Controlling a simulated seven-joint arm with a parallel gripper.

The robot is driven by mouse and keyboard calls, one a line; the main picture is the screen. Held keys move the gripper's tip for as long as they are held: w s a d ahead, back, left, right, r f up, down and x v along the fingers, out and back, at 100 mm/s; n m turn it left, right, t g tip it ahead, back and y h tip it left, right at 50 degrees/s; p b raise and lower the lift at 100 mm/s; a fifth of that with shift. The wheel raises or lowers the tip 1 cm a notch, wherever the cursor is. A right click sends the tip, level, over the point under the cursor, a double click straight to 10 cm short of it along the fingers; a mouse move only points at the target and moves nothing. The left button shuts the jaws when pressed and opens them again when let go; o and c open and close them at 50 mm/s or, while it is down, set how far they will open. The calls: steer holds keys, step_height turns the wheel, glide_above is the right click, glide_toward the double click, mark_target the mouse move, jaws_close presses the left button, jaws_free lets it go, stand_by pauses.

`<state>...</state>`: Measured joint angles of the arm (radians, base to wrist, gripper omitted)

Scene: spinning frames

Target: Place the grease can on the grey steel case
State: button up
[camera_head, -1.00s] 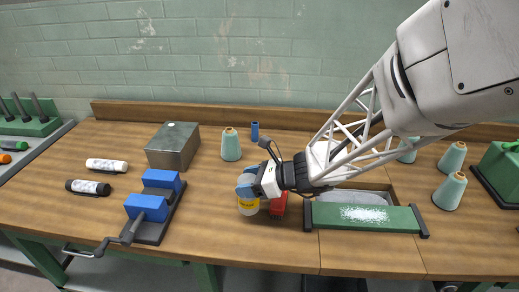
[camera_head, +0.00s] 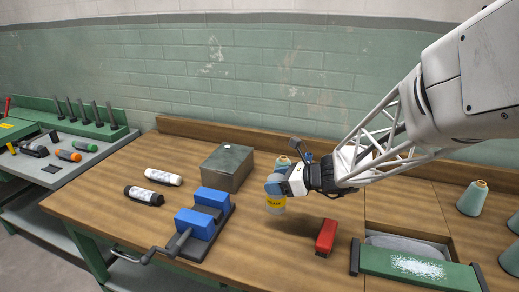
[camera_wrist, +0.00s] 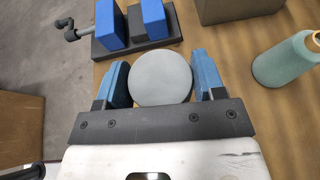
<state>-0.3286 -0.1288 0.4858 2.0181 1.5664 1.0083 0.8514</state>
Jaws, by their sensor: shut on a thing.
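The grease can (camera_head: 275,203) is a small can with a yellow label. In the wrist view its round grey lid (camera_wrist: 160,78) sits between two blue fingers. The gripper also shows in the wrist view (camera_wrist: 161,82). The grey steel case (camera_head: 227,168) stands on the table to the left of and behind the can, with its flat top bare but for a small light spot. Its edge shows in the wrist view (camera_wrist: 240,8).
A blue vise (camera_head: 205,218) with a crank stands left of the can. A red block (camera_head: 326,238) lies to the right. A teal thread cone (camera_wrist: 287,62) stands near the case. Two marker-like tubes lie left; a green-edged recess is at right.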

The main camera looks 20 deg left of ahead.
steer(key=w+a+r, duration=0.3)
steer(key=w+a, duration=0.1)
steer(key=a, duration=0.4)
steer(key=w+a+r+n+g, duration=0.1)
steer(key=w+a+r, duration=0.2)
steer(key=a, duration=0.5)
steer(key=shift+w+r, duration=0.3)
steer(key=shift+w, duration=0.35)
steer(key=w+a+f, duration=0.1)
steer(key=w+a, duration=0.8)
steer(key=w, duration=0.3)
steer(key=shift+w+a+f, duration=0.2)
steer(key=shift+w+a, duration=0.15)
steer(key=shift+w, duration=0.05)
steer(key=shift+f, duration=1.75)
steer(key=shift+f, duration=0.15)
steer(key=o, duration=1.5)
steer(key=shift+o, duration=0.2)
